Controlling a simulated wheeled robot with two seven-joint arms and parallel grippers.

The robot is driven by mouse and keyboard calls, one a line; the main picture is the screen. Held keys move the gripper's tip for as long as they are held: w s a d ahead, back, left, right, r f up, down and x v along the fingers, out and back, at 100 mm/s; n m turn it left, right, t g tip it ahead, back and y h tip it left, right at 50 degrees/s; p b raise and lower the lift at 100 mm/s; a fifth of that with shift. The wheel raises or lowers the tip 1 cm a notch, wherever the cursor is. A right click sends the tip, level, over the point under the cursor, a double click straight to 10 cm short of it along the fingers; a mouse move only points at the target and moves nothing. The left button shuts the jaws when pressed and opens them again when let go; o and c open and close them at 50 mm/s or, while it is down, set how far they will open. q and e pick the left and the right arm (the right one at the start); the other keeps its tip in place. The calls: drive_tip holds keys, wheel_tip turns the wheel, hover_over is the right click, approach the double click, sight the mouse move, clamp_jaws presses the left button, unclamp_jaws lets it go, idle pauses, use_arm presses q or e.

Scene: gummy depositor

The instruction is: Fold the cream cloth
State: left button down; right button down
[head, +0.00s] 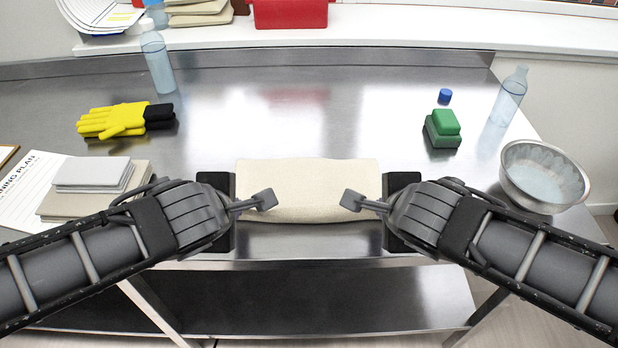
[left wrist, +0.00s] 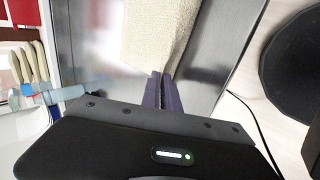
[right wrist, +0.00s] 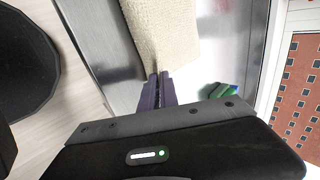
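The cream cloth (head: 308,180) lies on the steel table near its front edge, in front of me. It looks layered, with a rounded front edge that bulges toward me. My left gripper (head: 266,199) is at its left front part, and my right gripper (head: 352,199) is at its right front part. In the left wrist view the fingers (left wrist: 161,78) are together at the edge of the cloth (left wrist: 155,35). In the right wrist view the fingers (right wrist: 158,80) are also together at the cloth edge (right wrist: 162,30). Both appear shut on the cloth; the pinched parts are mostly hidden.
Folded cloths (head: 90,175) and a paper (head: 30,190) lie at the left. Yellow gloves (head: 115,120) and a bottle (head: 157,62) are behind. A green block (head: 443,125), blue cap (head: 445,95), bottle (head: 509,95) and metal bowl (head: 543,175) are at the right. The table beyond the cloth is clear.

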use_arm(q)
drive_tip(key=c, duration=1.3)
unclamp_jaws()
use_arm(e)
drive_tip(key=c, duration=1.3)
unclamp_jaws()
use_arm(q)
drive_tip(key=shift+s+r, duration=0.1)
drive_tip(key=shift+r, duration=0.45)
use_arm(e)
drive_tip(key=shift+s+r, duration=0.1)
drive_tip(key=shift+r, duration=0.45)
use_arm(q)
drive_tip(key=v, duration=0.9)
drive_tip(key=shift+r, duration=0.5)
use_arm(e)
drive_tip(key=v, duration=0.9)
drive_tip(key=shift+r, duration=0.5)
